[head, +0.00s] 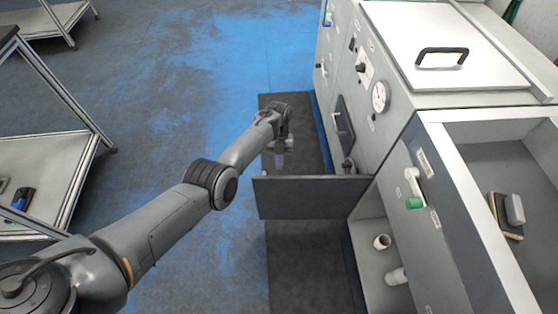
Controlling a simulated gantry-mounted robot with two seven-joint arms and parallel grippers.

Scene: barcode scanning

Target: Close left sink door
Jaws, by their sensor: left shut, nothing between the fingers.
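The left sink door, a flat dark grey panel (310,199), stands swung open in the head view. It sticks out to the left from the front of the sink cabinet, roughly square to it. My left gripper (279,160) is beyond the door's far face, near its free left end. It points down, its fingers are shut and it holds nothing. The door's top edge partly hides the space below the fingertips, and I cannot tell whether they touch it. My right gripper is out of view.
The open cabinet (370,281) holds a white cup (382,242) and a white bottle (397,276). A green-tipped tap (414,203) sticks out above. Metal racks (70,185) stand at left. The blue-grey floor between is clear.

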